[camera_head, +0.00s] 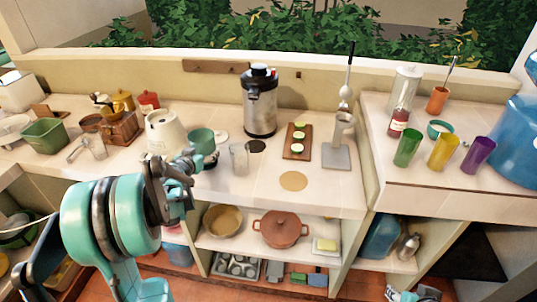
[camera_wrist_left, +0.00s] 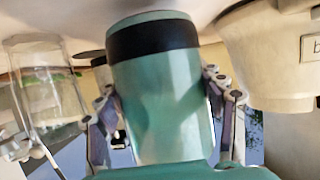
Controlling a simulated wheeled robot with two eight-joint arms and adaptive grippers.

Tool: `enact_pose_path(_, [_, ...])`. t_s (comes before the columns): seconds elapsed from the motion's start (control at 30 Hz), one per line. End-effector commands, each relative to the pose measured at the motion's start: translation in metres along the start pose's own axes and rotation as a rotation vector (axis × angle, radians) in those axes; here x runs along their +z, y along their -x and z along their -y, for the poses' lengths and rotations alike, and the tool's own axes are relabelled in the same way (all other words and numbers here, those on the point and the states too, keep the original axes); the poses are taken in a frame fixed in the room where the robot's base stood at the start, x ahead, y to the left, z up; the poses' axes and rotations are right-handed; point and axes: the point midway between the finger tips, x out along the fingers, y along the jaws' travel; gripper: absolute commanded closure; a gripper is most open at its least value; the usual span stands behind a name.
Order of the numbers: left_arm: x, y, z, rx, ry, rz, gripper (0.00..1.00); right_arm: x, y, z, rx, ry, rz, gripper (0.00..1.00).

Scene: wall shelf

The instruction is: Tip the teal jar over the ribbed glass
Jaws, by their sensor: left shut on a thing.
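The teal jar (camera_head: 201,137) is in my left gripper (camera_head: 190,163), just left of the ribbed glass. In the left wrist view the teal jar (camera_wrist_left: 160,95) fills the middle, with a dark band at its upper end and the fingers of my left gripper (camera_wrist_left: 165,120) on both sides. The clear ribbed glass (camera_head: 239,159) stands upright on the counter, apart from the jar. A clear glass also shows at the left of the wrist view (camera_wrist_left: 45,90). The jar's mouth and contents are hidden. What seems my right gripper (camera_head: 393,289) shows only partly at the bottom edge.
A cream appliance (camera_head: 164,132) stands close left of the jar. A wooden board (camera_head: 297,142) and a tan round mat (camera_head: 293,181) lie to the right.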

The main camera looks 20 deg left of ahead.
Motion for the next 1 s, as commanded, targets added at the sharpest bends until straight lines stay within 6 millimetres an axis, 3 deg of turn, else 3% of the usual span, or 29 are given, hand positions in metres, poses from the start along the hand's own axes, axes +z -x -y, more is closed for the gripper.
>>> enact_pose_path(0.2, [0.002, 0.003, 0.015, -0.013, 0.007, -0.001, 0.78, 0.001, -0.001, 0.0, 0.0, 0.0, 0.0, 0.6])
enact_pose_path(0.57, [-0.001, 0.004, 0.013, -0.023, -0.019, -0.001, 0.78, -0.001, 0.001, 0.0, 0.0, 0.0, 0.0, 0.6])
enact_pose_path(1.0, [-0.011, 0.008, 0.005, -0.096, -0.201, 0.0, 0.78, -0.007, 0.009, 0.0, 0.0, 0.0, 0.0, 0.6])
